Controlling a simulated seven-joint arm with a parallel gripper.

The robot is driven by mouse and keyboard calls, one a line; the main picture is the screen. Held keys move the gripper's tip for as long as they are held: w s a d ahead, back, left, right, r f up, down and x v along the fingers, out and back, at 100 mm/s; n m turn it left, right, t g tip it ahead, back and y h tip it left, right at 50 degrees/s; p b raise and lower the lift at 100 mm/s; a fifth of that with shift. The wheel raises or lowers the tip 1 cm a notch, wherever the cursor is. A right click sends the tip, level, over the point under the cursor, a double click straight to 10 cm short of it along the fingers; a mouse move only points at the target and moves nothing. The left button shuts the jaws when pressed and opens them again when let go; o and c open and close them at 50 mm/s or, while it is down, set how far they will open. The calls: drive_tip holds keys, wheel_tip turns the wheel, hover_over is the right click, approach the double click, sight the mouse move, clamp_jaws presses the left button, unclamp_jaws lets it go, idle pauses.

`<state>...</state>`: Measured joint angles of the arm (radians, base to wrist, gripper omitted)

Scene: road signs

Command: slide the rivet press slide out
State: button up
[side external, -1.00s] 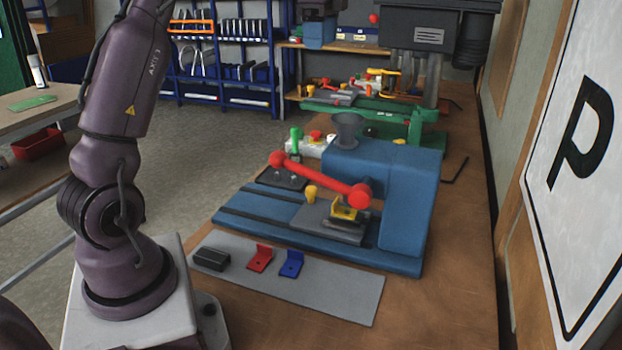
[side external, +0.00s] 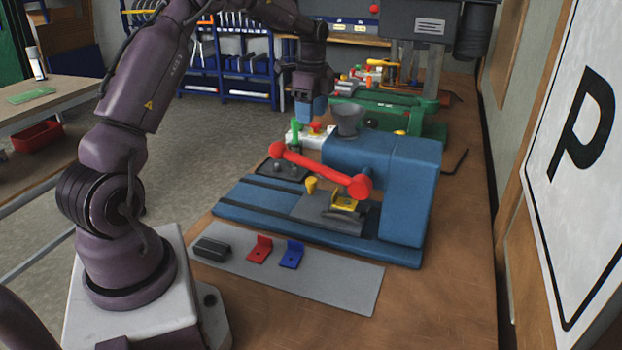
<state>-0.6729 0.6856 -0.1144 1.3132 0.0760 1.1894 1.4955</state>
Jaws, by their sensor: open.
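The blue rivet press (side external: 405,190) stands on the bench. Its slide (side external: 320,208) is a grey plate on the blue base, with a yellow knob (side external: 311,184) at its left and a yellow fixture (side external: 346,202) at its right. The red lever (side external: 318,167) with ball ends crosses just above the slide. My gripper (side external: 309,118) hangs pointing down behind the lever, above and beyond the slide and apart from it. It is open. I cannot make out its fingertips clearly or anything between them.
A grey mat (side external: 335,283) in front holds a black block (side external: 212,249), a red bracket (side external: 260,249) and a blue bracket (side external: 291,255). A grey funnel (side external: 347,120) tops the press. A green-handled device (side external: 297,134) and a green machine (side external: 400,122) stand behind. Bare bench lies at front right.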

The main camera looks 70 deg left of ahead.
sight(310, 179)
wheel_tip(310, 179, down, 18)
drive_tip(key=shift+s+d+f, duration=0.1)
drive_tip(key=shift+s+d, duration=0.05)
idle(0.3)
clamp_jaws()
